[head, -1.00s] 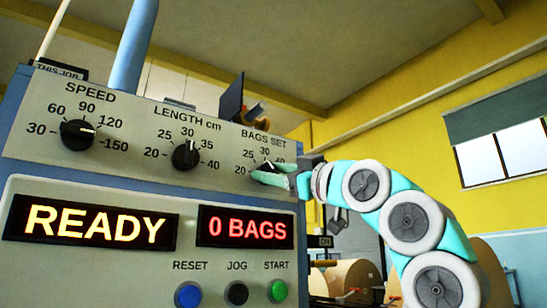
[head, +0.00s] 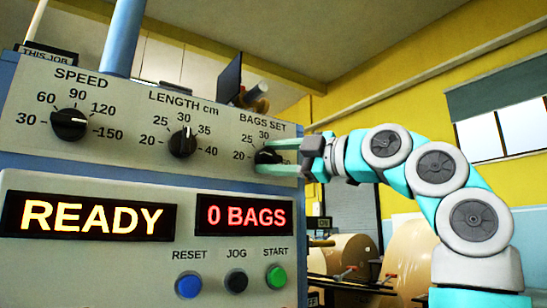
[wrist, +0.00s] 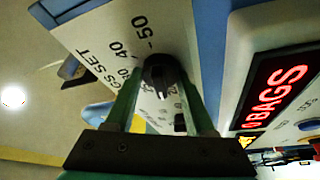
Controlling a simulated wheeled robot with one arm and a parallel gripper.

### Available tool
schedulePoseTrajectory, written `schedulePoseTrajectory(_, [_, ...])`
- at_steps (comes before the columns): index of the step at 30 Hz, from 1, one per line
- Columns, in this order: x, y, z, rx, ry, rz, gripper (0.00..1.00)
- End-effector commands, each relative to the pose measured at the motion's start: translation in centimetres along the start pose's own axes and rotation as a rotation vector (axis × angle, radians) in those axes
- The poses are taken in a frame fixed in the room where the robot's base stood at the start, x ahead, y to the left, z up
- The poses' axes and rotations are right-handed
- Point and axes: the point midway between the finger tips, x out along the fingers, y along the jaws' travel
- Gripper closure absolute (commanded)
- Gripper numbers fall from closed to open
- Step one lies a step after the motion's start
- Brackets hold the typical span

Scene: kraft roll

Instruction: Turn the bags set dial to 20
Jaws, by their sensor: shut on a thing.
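The bags set dial (head: 265,157) is a round black knob at the right end of the grey panel, with 20, 25 and 30 showing around it. My gripper (head: 268,160) reaches it from the right, its green fingers shut on the knob and covering part of it. In the wrist view the dial (wrist: 160,72) sits between the two fingertips (wrist: 162,88), with 40 and 50 printed beside it. I cannot tell which number its pointer faces.
The speed dial (head: 68,124) and length dial (head: 182,142) are to the left. Below are a READY display (head: 92,217), a 0 BAGS display (head: 240,217) and the reset (head: 188,285), jog (head: 236,281) and start (head: 276,276) buttons. Large paper rolls (head: 348,258) stand behind at right.

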Motion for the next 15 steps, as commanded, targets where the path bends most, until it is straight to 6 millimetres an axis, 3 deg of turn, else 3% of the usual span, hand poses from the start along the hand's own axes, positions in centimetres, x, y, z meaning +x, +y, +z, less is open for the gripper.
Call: schedulePoseTrajectory(15, [-0.03,-0.03,0.01,-0.026,0.0,-0.01,1.0])
